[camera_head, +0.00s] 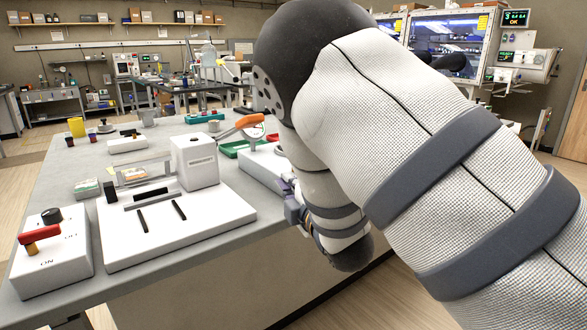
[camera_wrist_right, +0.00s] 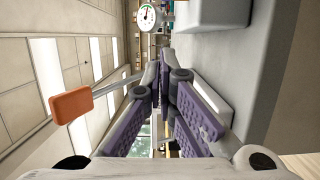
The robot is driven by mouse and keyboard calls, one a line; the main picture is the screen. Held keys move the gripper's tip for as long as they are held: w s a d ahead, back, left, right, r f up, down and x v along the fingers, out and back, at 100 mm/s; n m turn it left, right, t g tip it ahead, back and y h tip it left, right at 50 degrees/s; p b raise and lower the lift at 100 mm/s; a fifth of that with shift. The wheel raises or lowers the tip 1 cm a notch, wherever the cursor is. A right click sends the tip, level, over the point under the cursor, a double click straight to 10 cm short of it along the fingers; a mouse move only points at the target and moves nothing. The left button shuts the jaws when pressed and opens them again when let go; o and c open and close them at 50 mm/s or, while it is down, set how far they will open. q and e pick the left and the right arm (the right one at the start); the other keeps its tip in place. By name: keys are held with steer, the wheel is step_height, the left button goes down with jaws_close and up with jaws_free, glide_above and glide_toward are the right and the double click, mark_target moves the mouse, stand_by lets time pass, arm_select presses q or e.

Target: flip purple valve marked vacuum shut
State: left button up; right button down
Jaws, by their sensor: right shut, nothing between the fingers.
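I cannot make out a purple valve or a vacuum marking in either view. My right gripper (camera_head: 291,203) is at the table's right edge, beside a white box (camera_head: 262,166), partly hidden by my right arm. In the wrist view its purple-padded fingers (camera_wrist_right: 163,72) are shut with nothing between them. A lever with an orange handle (camera_head: 240,125) rises by a round gauge (camera_head: 255,130). In the wrist view the orange handle (camera_wrist_right: 70,105) is at the left, apart from the fingers, and the gauge (camera_wrist_right: 148,15) is at the top. My left gripper is not in view.
A white device (camera_head: 195,162) stands on a white base plate on the grey table (camera_head: 130,280). A white box with a red handle (camera_head: 38,234) and a black knob is at the front left. My right arm hides the right side.

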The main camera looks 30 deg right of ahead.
steer(key=w, duration=0.4)
steer(key=w+d, duration=0.1)
steer(key=w, duration=0.1)
steer(key=shift+f+b, duration=0.35)
steer(key=shift+b, duration=0.05)
steer(key=d, duration=0.3)
steer(key=shift+d+r, duration=0.25)
steer(key=shift+r, duration=0.05)
steer(key=shift+d, duration=0.25)
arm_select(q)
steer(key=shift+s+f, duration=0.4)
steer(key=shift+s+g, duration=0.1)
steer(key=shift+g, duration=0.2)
arm_select(e)
steer(key=shift+w+f, duration=0.1)
